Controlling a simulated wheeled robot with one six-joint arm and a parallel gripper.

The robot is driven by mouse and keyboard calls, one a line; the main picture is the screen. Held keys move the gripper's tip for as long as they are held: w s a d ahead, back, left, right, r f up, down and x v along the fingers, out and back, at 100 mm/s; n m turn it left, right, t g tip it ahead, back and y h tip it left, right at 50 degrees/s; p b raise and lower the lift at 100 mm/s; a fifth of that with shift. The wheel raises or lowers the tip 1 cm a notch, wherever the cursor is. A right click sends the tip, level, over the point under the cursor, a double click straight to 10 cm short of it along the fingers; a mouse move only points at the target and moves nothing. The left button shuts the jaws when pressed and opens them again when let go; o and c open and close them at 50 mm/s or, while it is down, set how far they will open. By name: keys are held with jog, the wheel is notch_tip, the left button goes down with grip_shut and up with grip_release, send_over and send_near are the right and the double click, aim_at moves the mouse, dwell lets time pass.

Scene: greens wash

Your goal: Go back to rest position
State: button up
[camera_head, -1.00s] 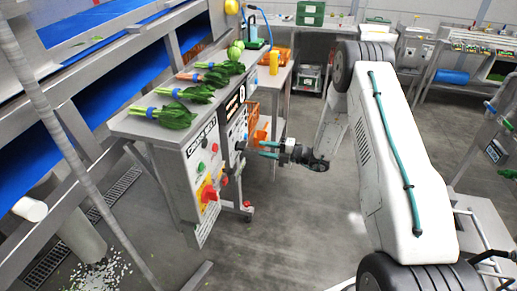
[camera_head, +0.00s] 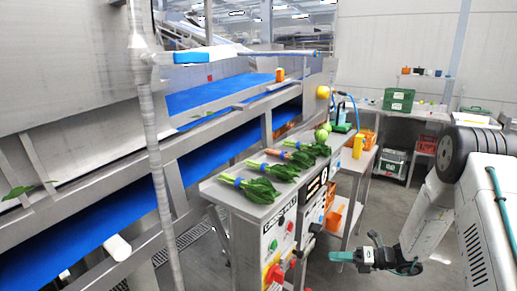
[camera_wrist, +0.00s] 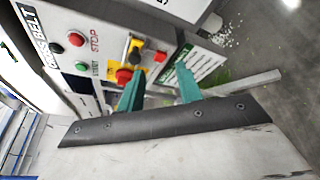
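My gripper (camera_head: 350,257) has teal fingers and hangs in front of the steel control cabinet, to the right of its red and yellow switch (camera_head: 274,272). In the wrist view the two teal fingers (camera_wrist: 160,92) stand apart with nothing between them, so it is open and empty. Past the fingers the wrist view shows the cabinet face with a red button (camera_wrist: 76,39), a green button (camera_wrist: 81,66) and the red and yellow switch (camera_wrist: 125,75). My fingertips appear clear of the panel, though the exact gap is hard to tell.
Several bundles of leafy greens (camera_head: 262,190) lie on the cabinet top (camera_head: 226,199). A blue conveyor belt (camera_head: 110,217) runs along the left. A yellow bottle (camera_head: 358,146) stands on a side table. Green crates (camera_head: 398,99) sit on the back bench. Grey floor is open around my gripper.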

jog(key=s+r+n+g+h, duration=0.1)
jog(key=s+r+n+h, duration=0.6)
jog(key=s+r+n, duration=0.8)
jog(key=s+r+n+g+h, duration=0.2)
jog(key=s+r+n+h, duration=0.6)
jog(key=s+r+n, duration=0.7)
jog(key=s+n, duration=0.2)
jog(key=s, duration=0.5)
jog(key=shift+r, duration=0.2)
